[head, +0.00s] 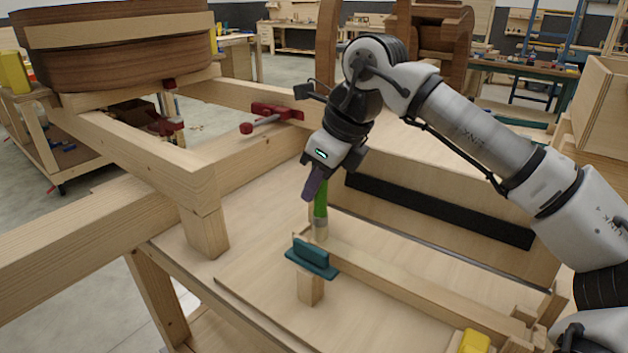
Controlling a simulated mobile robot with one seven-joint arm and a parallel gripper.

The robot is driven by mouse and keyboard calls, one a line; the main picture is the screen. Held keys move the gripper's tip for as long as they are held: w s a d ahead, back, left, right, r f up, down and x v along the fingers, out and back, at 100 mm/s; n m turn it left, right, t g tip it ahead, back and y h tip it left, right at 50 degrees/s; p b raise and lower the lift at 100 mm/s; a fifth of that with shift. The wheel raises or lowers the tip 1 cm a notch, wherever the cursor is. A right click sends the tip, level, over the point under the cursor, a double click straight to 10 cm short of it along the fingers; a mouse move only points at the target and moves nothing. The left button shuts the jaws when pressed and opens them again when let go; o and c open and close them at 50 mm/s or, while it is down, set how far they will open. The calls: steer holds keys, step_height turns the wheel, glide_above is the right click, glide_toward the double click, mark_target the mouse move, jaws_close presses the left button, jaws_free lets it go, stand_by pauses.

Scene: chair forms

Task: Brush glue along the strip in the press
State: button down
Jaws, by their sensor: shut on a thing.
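My gripper (318,186) is shut on a glue brush (320,212) with a green handle, held upright with its pale bristle end down. The bristles are at the left end of a long light wooden strip (420,291), just behind a teal clamp piece (312,256). I cannot tell whether the bristles touch the strip. The strip runs from there to the lower right, on a pale wooden board. The teal piece sits on a small wooden block (311,287). No glue can be made out on the strip from here.
A wooden frame (150,155) stands to the left, with a red clamp (272,116) on its rail and dark curved wood above. An upright panel with a black strip (440,211) stands behind the strip. A yellow object (474,342) is at the bottom right. The board's front left is clear.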

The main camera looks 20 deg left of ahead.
mark_target(325, 211)
steer(key=shift+s+d+f, duration=0.1)
steer(key=shift+s+d, duration=0.2)
steer(key=shift+d, duration=0.6)
steer(key=shift+s+d, duration=0.25)
steer(key=shift+d, duration=0.6)
steer(key=d, duration=0.2)
steer(key=s+d, duration=0.1)
steer(key=shift+s+d+b, duration=0.1)
steer(key=shift+d+b, duration=0.2)
steer(key=shift+d, duration=0.05)
steer(key=shift+r, duration=0.2)
step_height(325, 211, up, 9)
steer(key=p, duration=0.6)
steer(key=shift+p, duration=0.4)
